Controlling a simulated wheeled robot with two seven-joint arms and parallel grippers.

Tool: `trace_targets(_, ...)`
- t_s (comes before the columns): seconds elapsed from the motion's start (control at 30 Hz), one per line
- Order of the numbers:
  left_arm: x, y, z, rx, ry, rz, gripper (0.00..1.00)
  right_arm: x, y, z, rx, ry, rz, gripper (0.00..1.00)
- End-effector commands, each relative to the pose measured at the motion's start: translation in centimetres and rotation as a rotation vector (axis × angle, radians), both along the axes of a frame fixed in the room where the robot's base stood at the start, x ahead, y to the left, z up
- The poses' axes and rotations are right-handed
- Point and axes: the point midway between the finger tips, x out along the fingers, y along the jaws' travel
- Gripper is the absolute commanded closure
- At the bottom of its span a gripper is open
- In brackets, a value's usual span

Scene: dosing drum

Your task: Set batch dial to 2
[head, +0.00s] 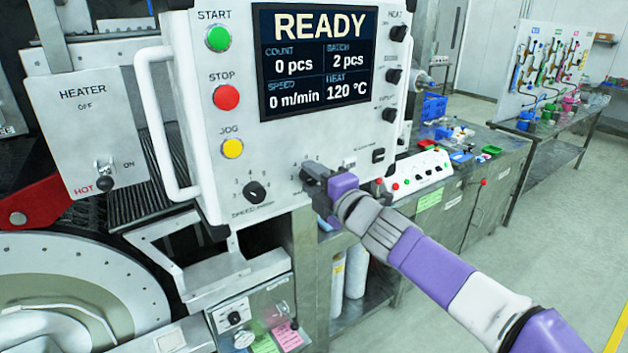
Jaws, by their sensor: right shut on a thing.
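The control panel (200,108) fills the upper middle of the head view. Its screen (319,62) reads READY, with BATCH at 2 pcs and COUNT at 0 pcs. My right gripper (312,178) is at the lower edge of the panel, shut on the batch dial. The gripper hides the dial and most of the scale around it. The speed dial (255,191) is to the left of the gripper, apart from it. My left gripper is not in view.
Start (218,38), stop (226,97) and jog (232,148) buttons line the panel's left side. Several black knobs line its right side. A white handle (165,120) stands out at the left. A cluttered bench (490,140) is behind my right arm.

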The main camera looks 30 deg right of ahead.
Motion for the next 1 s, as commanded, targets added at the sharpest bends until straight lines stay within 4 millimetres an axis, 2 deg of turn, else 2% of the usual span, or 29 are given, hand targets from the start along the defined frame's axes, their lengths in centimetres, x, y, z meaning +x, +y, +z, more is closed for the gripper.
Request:
trace_targets(0.17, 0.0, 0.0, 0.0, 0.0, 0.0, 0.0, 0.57, 0.0, 0.0, 0.0, -0.002, -0.001, 0.0, 0.9)
trace_targets(0.2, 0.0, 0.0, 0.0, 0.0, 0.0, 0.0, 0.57, 0.0, 0.0, 0.0, -0.002, -0.001, 0.0, 0.55)
trace_targets(0.33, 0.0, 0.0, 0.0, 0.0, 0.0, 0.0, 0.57, 0.0, 0.0, 0.0, -0.001, -0.001, 0.0, 0.36)
trace_targets(0.67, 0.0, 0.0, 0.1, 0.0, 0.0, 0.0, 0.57, -0.3, 0.0, 0.1, 0.0, -0.001, 0.0, 0.36)
trace_targets(0.77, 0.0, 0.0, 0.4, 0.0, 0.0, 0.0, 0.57, -1.3, -0.1, 0.2, -0.001, -0.002, 0.0, 0.36)
trace_targets(1.0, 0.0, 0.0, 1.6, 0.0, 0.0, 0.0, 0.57, -5.0, -0.4, 0.3, 0.0, -0.003, 0.001, 0.36)
